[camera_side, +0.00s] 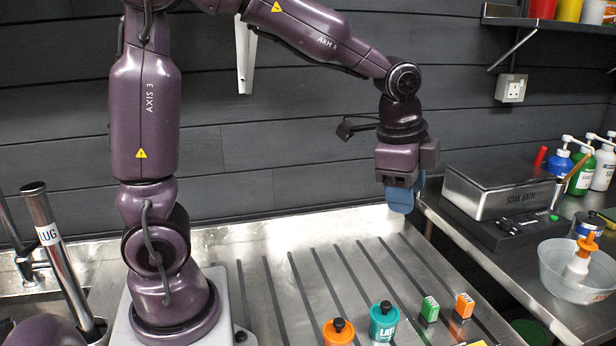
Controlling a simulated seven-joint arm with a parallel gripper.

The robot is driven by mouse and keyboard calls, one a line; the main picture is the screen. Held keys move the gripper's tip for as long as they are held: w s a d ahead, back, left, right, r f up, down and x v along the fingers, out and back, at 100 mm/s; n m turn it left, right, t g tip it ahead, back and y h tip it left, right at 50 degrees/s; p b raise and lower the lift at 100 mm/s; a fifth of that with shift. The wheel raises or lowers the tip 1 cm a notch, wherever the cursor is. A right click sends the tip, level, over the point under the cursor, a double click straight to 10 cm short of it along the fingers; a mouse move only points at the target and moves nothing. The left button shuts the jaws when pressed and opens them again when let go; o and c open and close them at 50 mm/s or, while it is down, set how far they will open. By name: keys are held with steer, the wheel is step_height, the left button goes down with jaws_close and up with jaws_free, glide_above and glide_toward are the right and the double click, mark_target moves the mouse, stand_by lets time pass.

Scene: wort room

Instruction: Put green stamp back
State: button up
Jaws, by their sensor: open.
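A small green block (429,311), which looks like the green stamp, stands upright on the ribbed steel drainboard (300,262). Its upper face is pale with marks too small to read. A similar orange block (464,308) stands just right of it, apart from it. My gripper (401,206) has blue fingers pointing down. It is open and empty, well above the drainboard and up-left of the green block in the picture. The fingers overlap from this side, so the gap between them is hidden.
A teal pot (382,325) and an orange pot (337,334), both with black knobs, stand left of the blocks. On the right counter are a steel soak bath (497,192) and a clear bowl (560,275). A metal tap or pipe stands at left. The drainboard's middle is clear.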

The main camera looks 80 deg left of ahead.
steer(key=s+r+n+t, duration=0.2)
steer(key=s+r+n, duration=0.2)
steer(key=s+n, duration=0.5)
steer(key=s+d, duration=0.1)
steer(key=s, duration=0.6)
steer(key=shift+n+t+h, duration=0.3)
steer(key=shift+t, duration=0.1)
steer(key=shift+r, duration=0.15)
